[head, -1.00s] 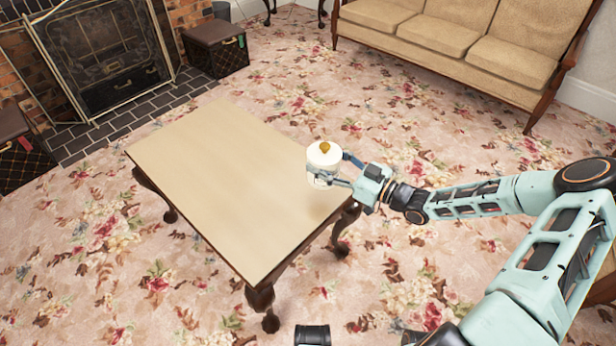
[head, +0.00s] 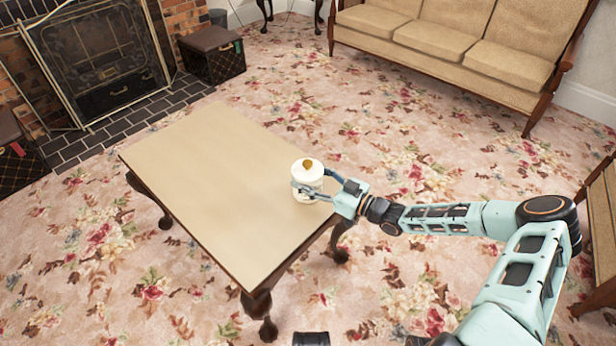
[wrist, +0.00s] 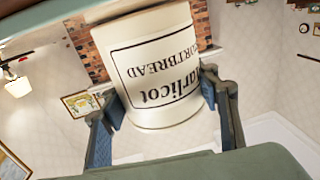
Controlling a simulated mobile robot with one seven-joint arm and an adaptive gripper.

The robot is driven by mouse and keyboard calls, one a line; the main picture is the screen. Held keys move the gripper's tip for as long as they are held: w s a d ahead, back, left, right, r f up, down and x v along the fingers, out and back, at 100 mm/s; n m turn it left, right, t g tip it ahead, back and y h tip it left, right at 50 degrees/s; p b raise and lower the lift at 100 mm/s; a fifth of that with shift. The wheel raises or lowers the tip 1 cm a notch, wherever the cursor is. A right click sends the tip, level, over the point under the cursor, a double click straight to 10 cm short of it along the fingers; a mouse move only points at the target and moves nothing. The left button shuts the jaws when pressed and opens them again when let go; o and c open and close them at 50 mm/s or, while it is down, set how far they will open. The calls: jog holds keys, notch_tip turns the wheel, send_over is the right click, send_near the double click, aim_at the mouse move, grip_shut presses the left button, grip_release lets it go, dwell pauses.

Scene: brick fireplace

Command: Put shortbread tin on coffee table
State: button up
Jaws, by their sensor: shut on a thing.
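The shortbread tin (head: 309,189) is a white cylinder with a yellow-brown knob on top. In the wrist view the tin (wrist: 155,65) fills the space between the two fingers, and its lettering, part of it "SHORTBREAD", shows upside down. My gripper (head: 318,188) is shut on the sides of the tin and holds it upright. It also shows in the wrist view (wrist: 160,115). The coffee table (head: 215,190) has a pale top and dark carved legs. The tin is over the table's right part; I cannot tell whether its base touches the top.
The rest of the tabletop is bare. Floral carpet (head: 110,240) surrounds the table. A wooden piece of furniture (head: 600,235) stands at the right edge.

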jog(key=o, duration=1.2)
jog(key=shift+f, duration=0.1)
jog(key=p+v, duration=0.1)
jog(key=v, duration=1.1)
jog(key=shift+p, duration=0.35)
jog(key=shift+r, duration=0.2)
